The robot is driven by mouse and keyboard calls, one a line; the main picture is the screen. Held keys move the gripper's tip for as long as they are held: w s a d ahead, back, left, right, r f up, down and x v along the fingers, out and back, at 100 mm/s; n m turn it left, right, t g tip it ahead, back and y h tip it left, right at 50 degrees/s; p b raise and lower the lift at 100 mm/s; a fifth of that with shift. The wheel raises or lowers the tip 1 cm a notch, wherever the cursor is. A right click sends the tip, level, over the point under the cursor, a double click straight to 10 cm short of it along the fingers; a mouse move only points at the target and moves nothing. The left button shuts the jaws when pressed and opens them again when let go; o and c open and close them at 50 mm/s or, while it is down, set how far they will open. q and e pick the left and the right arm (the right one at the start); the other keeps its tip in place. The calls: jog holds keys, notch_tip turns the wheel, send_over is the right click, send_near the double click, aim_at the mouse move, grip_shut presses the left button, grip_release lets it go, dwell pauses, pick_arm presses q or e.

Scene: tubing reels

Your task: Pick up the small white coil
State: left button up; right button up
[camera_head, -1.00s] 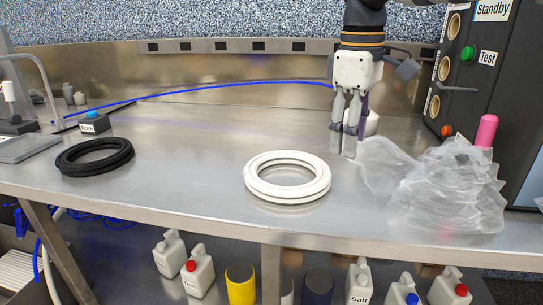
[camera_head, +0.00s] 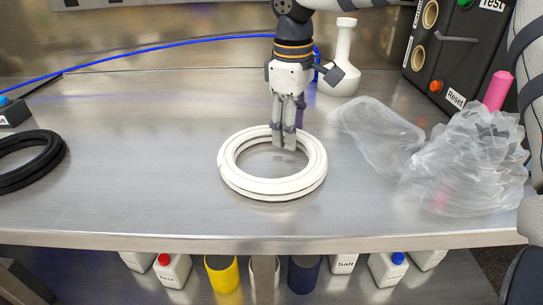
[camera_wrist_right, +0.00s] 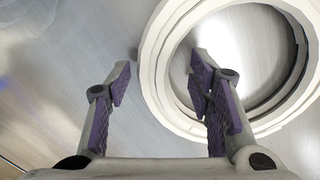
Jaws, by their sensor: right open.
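The white coil (camera_head: 272,187), a ring of several white loops, lies flat on the steel bench near its front edge. My right gripper (camera_head: 284,143) points down at the coil's far right side, and its fingertips overlap the ring's far band and opening. I cannot tell the fingertips' height above the bench. My left gripper is not in view.
A black coil (camera_head: 50,160) lies at the far left. A crumpled clear plastic bag (camera_head: 460,170) lies at the right beside a pink cylinder (camera_head: 497,90). A white flask (camera_head: 340,75) stands behind the gripper. A dark control box (camera_head: 440,55) is at the back right. Bare bench surrounds the coil.

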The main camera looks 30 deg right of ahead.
jog(key=shift+w+d+f, duration=0.1)
jog(key=shift+f, duration=0.5)
grip_shut()
jog(key=shift+r, duration=0.1)
jog(key=shift+r, duration=0.1)
